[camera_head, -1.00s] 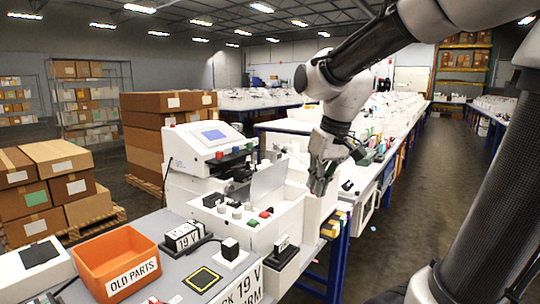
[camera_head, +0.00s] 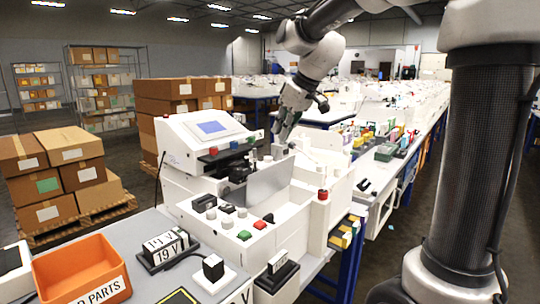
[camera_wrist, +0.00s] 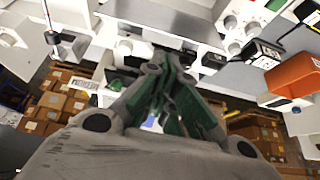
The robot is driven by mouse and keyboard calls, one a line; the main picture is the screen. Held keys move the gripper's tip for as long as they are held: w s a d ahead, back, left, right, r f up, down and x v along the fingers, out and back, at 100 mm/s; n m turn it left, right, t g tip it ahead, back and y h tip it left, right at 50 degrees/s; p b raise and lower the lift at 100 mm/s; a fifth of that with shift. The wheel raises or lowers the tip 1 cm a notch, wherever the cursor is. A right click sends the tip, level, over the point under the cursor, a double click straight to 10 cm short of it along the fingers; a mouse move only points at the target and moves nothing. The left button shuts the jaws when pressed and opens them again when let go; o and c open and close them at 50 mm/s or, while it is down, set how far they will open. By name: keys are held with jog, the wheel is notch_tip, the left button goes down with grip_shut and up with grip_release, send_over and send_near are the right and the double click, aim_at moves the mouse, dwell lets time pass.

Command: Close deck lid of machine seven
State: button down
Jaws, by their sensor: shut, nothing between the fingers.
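The nearest white machine (camera_head: 235,210) has a screen (camera_head: 212,128) on its raised back housing. Its deck lid (camera_head: 270,184), a thin grey panel, stands raised and tilted above the deck. No machine number is readable. My gripper (camera_head: 279,141) is shut and empty, pointing down above and behind the lid's upper right edge in the head view. Contact with the lid cannot be told. In the wrist view my closed fingers (camera_wrist: 160,72) show, and a grey panel (camera_wrist: 175,15), apparently the lid, lies beyond them.
An orange bin (camera_head: 82,270) and black 19 V power blocks (camera_head: 168,250) lie on the grey table at front left. Buttons and knobs (camera_head: 244,235) line the deck's front. More machines and coloured items (camera_head: 385,145) stand behind right. Stacked cartons (camera_head: 70,175) are at left.

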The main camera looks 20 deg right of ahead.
jog(key=shift+f, duration=0.1)
send_over(268, 178)
jog(key=w+d, duration=0.1)
jog(key=w, duration=0.2)
notch_tip(268, 178, down, 9)
jog(key=shift+s+r, duration=0.15)
jog(key=shift+r, duration=0.05)
jog(key=shift+d, duration=0.15)
